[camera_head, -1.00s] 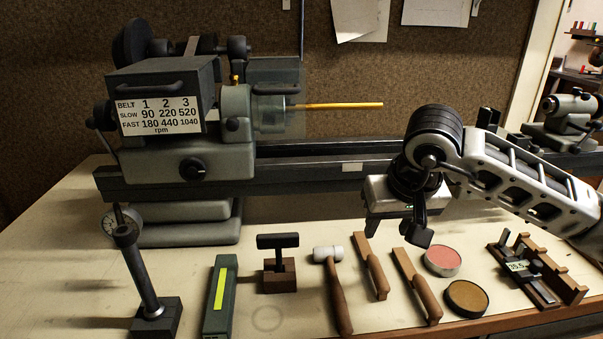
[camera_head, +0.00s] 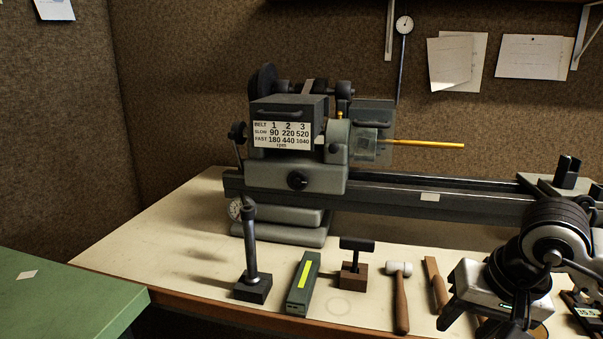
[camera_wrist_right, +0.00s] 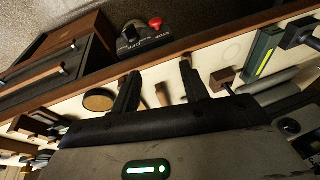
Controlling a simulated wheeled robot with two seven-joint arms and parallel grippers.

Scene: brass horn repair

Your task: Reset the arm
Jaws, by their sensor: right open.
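My right gripper (camera_head: 485,318) is at the lower right of the head view, over the front of the bench. It is open and empty. Its two dark, spread fingers also show in the wrist view (camera_wrist_right: 160,85), with a bare gap between them. My right arm hides part of the tools and tins behind it. My left gripper is not in view.
A lathe (camera_head: 300,178) with a yellow rod (camera_head: 425,145) stands at the back. A dial stand (camera_head: 252,260), green box (camera_head: 303,283), small stake (camera_head: 353,268) and mallet (camera_head: 400,290) line the bench front. A green surface (camera_head: 60,300) is at left. A red button (camera_wrist_right: 155,22) shows in the wrist view.

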